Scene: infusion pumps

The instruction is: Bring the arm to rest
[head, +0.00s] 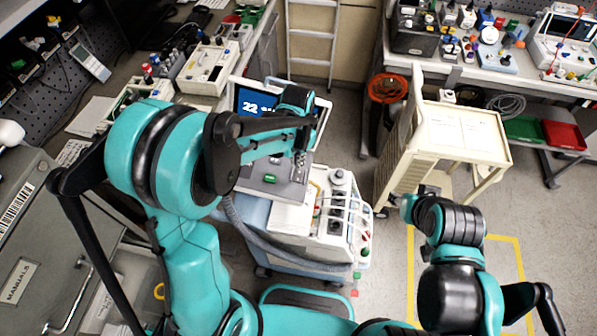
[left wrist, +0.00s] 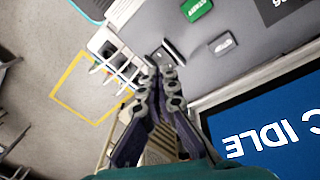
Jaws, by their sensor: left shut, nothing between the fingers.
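My left arm reaches in from the left in the head view, and its gripper (head: 302,140) is over the front of the pump machine with the blue screen (head: 255,102). In the left wrist view the fingers of this gripper (left wrist: 162,72) are together with nothing between them. They are over the grey panel (left wrist: 220,18) beside the blue screen (left wrist: 265,130), which shows "IDLE" upside down. I cannot tell the exact gap between fingertips and panel. My right arm (head: 455,225) is folded at the lower right; its gripper cannot be made out.
A cream cart (head: 460,130) stands right of the machine. A workbench with devices (head: 208,70) is at the left, another bench (head: 480,70) at the back right. A ladder (head: 313,40) stands at the back. Yellow lines (head: 412,270) mark bare floor near my right arm.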

